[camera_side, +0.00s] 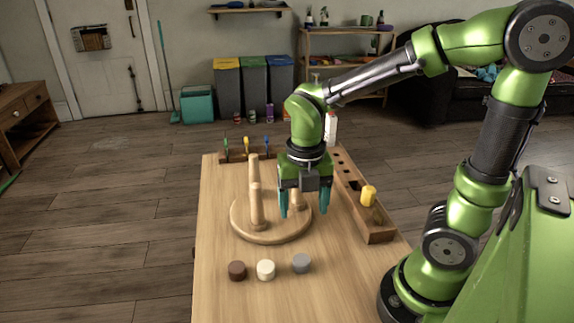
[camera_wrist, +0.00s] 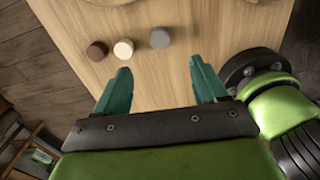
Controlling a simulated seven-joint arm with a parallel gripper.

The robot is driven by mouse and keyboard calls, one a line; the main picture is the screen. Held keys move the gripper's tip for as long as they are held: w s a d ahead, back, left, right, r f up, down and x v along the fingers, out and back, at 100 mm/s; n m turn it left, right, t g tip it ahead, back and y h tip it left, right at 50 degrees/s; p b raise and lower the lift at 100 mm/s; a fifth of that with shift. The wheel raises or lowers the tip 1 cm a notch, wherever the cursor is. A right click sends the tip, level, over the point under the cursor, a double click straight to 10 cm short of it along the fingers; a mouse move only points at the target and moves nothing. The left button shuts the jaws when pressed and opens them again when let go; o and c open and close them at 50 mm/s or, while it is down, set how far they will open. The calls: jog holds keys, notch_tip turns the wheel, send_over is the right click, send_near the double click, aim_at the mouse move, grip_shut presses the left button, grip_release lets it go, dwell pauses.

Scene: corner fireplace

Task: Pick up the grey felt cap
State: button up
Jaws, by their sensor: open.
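The grey felt cap (camera_side: 301,263) is a small, short round piece standing on the wooden table, at the right end of a row with a white cap (camera_side: 266,270) and a brown cap (camera_side: 237,271). In the wrist view the grey cap (camera_wrist: 160,38) lies beyond the fingertips, between them in left-right direction. My gripper (camera_side: 304,210) is open and empty, with teal fingers pointing down. It is above the table, behind the row of caps in the side view and apart from them. The fingers also show in the wrist view (camera_wrist: 158,75).
A round wooden stand (camera_side: 272,236) with upright pegs is beside and partly behind my gripper. A long wooden tray (camera_side: 374,231) with a yellow piece (camera_side: 368,195) runs along the right edge. Small coloured items stand in a rack (camera_side: 247,156) at the back. The table's front is clear.

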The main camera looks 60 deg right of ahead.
aim_at(301, 257)
notch_tip(301, 257, down, 14)
jog(key=shift+s+a+f, duration=0.1)
jog(key=shift+a, duration=0.05)
dwell(0.4)
jog(key=shift+c, duration=0.4)
jog(key=c, duration=0.8)
